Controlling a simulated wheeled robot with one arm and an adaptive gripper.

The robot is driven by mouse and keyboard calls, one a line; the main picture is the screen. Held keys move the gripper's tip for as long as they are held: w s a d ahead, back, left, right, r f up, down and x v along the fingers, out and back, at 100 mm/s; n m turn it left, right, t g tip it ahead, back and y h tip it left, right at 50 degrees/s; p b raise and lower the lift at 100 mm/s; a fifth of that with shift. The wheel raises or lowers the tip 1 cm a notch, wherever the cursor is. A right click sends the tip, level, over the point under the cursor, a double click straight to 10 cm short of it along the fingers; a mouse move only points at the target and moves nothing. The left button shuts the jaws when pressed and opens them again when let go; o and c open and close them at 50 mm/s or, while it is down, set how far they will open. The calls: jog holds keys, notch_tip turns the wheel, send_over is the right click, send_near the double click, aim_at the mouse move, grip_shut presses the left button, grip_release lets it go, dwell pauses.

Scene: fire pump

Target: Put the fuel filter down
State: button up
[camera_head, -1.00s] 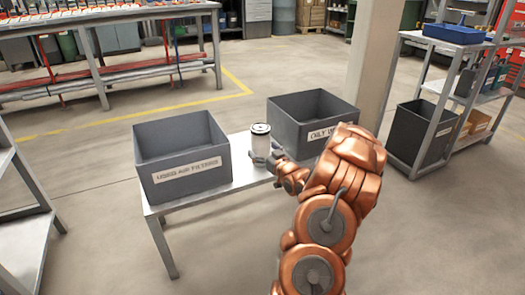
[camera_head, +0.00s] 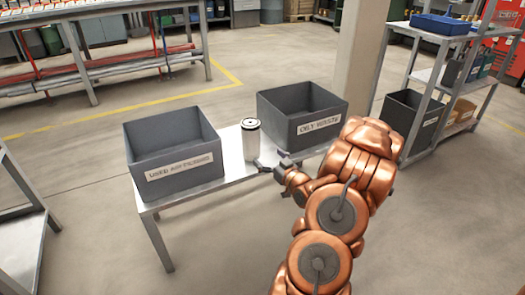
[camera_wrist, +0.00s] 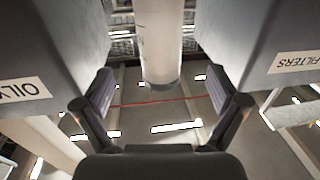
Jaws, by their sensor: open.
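The fuel filter (camera_head: 251,142), a white cylinder with a dark-ringed top, stands upright on the grey metal table (camera_head: 226,184) between two bins. In the wrist view the filter (camera_wrist: 160,45) shows ahead of my gripper, its lower end visible. My gripper (camera_head: 271,164) is just to the right of and in front of the filter, apart from it. In the wrist view the two fingers of my gripper (camera_wrist: 160,90) are spread wide with nothing held between them.
A shelf rack (camera_head: 421,88) and pillar are farther right. The floor in front of the table is clear.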

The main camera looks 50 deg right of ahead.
jog(key=shift+v, duration=1.05)
jog(key=w+a+f+n+g+y, duration=0.2)
jog(key=w+a+f+g, duration=0.1)
jog(key=w+a+g, duration=0.25)
jog(key=s+a+r+g, duration=0.1)
jog(key=s+a+g, duration=0.2)
jog(key=a+g, duration=0.35)
jog(key=s+a+r+g, duration=0.3)
jog(key=s+a, duration=0.6)
jog(key=a, duration=0.1)
jog(key=s+a+r+g+y, duration=0.1)
jog(key=s+a+r+g, duration=0.2)
jog(key=s+a, duration=0.6)
jog(key=s+a+r+g+y, duration=0.1)
jog(key=s+a+r, duration=0.3)
jog(key=s+a, duration=0.6)
jog(key=shift+s+a+n+g, duration=0.35)
jog(key=shift+s+g, duration=0.1)
jog(key=shift+g, duration=0.45)
jog(key=shift+r, duration=0.1)
